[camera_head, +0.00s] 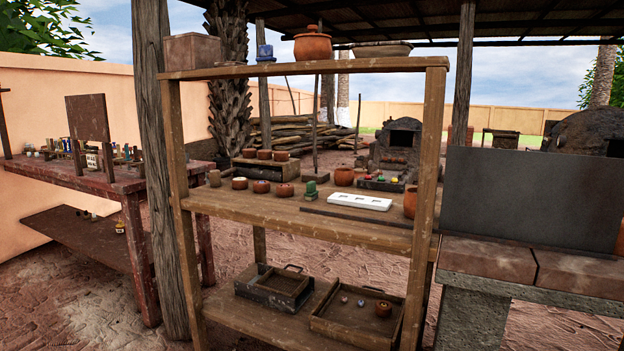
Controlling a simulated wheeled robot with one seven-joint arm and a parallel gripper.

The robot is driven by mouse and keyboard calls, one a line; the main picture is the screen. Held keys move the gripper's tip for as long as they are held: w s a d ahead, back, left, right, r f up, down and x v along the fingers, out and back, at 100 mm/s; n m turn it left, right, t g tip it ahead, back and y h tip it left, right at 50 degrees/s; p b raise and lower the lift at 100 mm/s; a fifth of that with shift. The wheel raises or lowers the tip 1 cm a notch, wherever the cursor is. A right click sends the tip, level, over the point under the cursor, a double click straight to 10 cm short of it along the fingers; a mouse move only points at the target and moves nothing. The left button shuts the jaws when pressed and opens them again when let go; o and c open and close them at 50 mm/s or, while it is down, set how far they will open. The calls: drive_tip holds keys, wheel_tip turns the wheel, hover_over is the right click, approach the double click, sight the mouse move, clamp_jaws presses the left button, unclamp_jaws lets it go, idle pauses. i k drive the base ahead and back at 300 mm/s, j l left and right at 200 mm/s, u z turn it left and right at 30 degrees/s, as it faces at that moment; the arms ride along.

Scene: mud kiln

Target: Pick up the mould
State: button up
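A white rectangular block with several square recesses in its top, which looks like the mould (360,201), lies flat on the middle shelf of a wooden rack (240,207). It sits right of the shelf's centre. A long dark rod (355,217) lies just in front of it along the shelf's front edge. My gripper is not in view.
Small bowls (285,190), a green stacked piece (310,190), a tray of coloured bits (383,184) and clay pots (344,176) stand around the block. The rack's right post (424,180) and top shelf (380,64) frame it. A brick counter (500,263) stands right.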

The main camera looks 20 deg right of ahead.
sight(237, 185)
drive_tip(key=i+j+u, duration=0.1)
drive_tip(key=i, duration=0.6)
drive_tip(key=i+j, duration=0.15)
drive_tip(key=i, duration=0.55)
drive_tip(key=j+u, duration=0.05)
